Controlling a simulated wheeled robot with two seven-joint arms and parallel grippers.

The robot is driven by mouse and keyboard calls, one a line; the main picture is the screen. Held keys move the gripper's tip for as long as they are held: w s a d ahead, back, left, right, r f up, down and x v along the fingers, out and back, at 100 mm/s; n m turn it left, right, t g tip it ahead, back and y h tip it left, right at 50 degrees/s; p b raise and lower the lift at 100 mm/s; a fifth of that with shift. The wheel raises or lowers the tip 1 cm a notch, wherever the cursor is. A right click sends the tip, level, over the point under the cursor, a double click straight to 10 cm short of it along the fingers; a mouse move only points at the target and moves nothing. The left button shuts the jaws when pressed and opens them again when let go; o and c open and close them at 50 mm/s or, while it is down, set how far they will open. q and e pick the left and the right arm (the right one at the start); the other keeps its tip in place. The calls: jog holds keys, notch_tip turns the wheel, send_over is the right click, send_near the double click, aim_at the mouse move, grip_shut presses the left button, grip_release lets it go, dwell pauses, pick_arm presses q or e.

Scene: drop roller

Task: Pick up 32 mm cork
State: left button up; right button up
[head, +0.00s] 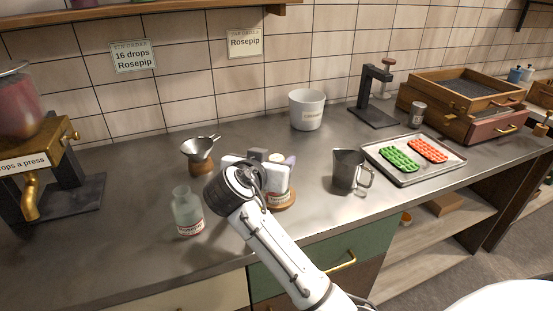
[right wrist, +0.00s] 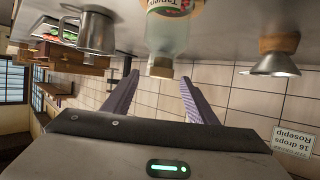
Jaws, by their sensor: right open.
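A tan cork (right wrist: 160,68) sits in the neck of a clear bottle (right wrist: 166,38) with a green-and-red label, seen upside down in the right wrist view. In the head view this bottle (head: 281,184) stands on a round wooden base, partly hidden by my right arm. My right gripper (right wrist: 159,80) is open and empty, with its two fingers on either side of the cork in the picture. Whether they touch it, I cannot tell. In the head view the gripper (head: 262,157) is at the bottle's top, mostly behind my wrist. My left gripper is not in view.
An open glass Rosepip bottle (head: 188,211) stands left of my right wrist. A metal funnel (head: 201,146) is behind it. A steel mug (head: 347,170) and a tray (head: 408,178) with green and red moulds are to the right. A white pot (head: 306,108) stands near the wall.

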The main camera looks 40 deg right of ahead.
jog(key=shift+x, duration=0.75)
jog(key=shift+a, duration=0.1)
jog(key=c, duration=1.1)
